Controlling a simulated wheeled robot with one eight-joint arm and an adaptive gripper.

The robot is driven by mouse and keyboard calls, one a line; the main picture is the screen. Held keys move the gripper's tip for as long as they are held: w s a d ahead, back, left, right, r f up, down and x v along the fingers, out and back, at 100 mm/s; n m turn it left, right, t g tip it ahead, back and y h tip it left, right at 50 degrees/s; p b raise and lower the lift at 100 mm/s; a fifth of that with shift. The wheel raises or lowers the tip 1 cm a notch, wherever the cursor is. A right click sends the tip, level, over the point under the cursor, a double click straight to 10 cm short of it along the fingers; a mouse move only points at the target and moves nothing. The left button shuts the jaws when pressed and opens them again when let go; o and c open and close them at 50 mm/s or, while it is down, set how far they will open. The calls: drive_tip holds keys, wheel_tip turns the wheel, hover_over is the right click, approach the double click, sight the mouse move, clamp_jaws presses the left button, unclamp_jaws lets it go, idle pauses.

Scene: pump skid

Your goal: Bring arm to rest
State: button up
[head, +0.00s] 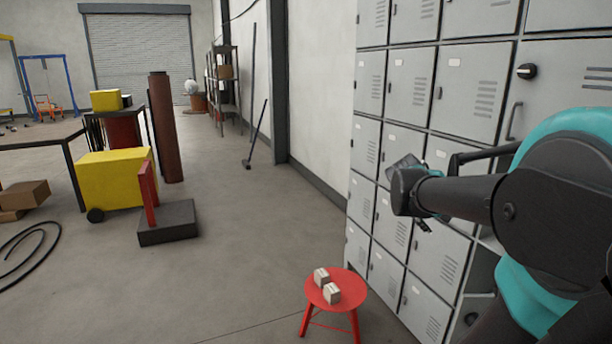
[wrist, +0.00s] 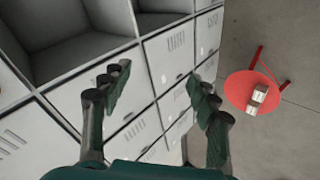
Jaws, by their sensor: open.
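My arm reaches in from the right of the head view, in front of a bank of grey lockers (head: 480,85). My gripper (head: 425,200) is partly hidden behind my own arm there. In the wrist view my gripper (wrist: 158,100) shows two dark fingers spread wide apart with nothing between them. Locker doors (wrist: 150,125) lie beyond the fingers, and they look apart from them. An open, empty locker compartment (wrist: 80,50) shows at the upper left of the wrist view.
A red stool (head: 330,290) with two small boxes (head: 326,285) on it stands by the lockers; it also shows in the wrist view (wrist: 240,86). A yellow wheeled unit (head: 112,180) and a dark block with a red upright (head: 168,222) stand left. The floor between is clear.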

drive_tip(key=s+a+f+y, duration=0.3)
drive_tip(key=s+a+f, duration=0.5)
drive_tip(key=f, duration=0.3)
drive_tip(key=s+a+f+m+g+y, duration=0.1)
drive_tip(key=s+a+f+y, duration=0.3)
drive_tip(key=s+a+f, duration=0.3)
drive_tip(key=a+f, duration=0.3)
drive_tip(key=shift+s+f+y, duration=0.3)
drive_tip(key=shift+s+f, duration=0.05)
drive_tip(key=shift+f, duration=0.05)
